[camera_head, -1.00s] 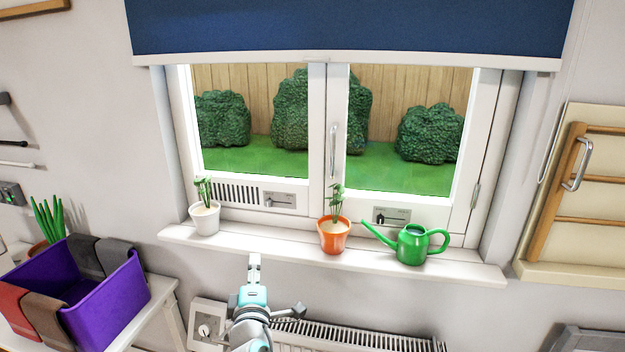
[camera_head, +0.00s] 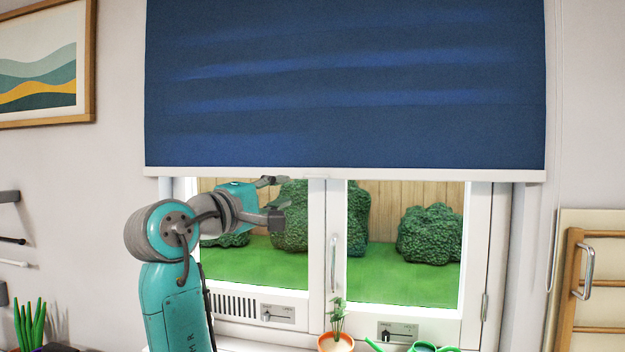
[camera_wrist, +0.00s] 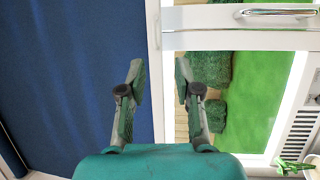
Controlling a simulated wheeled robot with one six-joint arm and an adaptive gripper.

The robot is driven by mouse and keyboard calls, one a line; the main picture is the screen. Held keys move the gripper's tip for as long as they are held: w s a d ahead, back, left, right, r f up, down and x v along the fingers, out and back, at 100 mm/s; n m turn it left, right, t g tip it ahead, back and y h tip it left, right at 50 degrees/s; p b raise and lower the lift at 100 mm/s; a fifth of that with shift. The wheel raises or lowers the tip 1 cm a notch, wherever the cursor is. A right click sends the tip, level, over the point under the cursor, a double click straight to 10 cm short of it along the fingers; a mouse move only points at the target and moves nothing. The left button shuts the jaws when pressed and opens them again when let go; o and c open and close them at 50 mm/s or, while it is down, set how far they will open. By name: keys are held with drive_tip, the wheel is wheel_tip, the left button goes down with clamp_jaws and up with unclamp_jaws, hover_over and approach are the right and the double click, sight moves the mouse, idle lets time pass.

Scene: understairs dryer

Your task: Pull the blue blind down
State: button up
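The blue blind (camera_head: 345,90) hangs over the upper part of the window, with a white bar (camera_head: 430,174) along its lower edge. A small tab (camera_head: 318,173) sits near the bar's middle. My gripper (camera_head: 275,199) is in front of the left pane, just below the bar in the picture and left of the tab. In the wrist view, the blind (camera_wrist: 60,80) fills the left side. There my gripper (camera_wrist: 160,72) is open and empty, and the bar (camera_wrist: 152,25) runs between its fingers in the picture. I cannot tell the depth gap; no contact shows.
The window handle (camera_head: 333,250) is on the middle frame. A potted plant (camera_head: 337,340) and a green watering can (camera_head: 425,347) stand on the sill below. A wooden rack (camera_head: 590,280) is on the right wall, and a framed picture (camera_head: 45,65) hangs at the left.

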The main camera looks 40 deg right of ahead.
sight(314, 177)
drive_tip(key=x, duration=0.7)
drive_tip(key=r+x, duration=0.1)
drive_tip(key=x, duration=0.3)
drive_tip(key=shift+s, duration=0.3)
clamp_jaws()
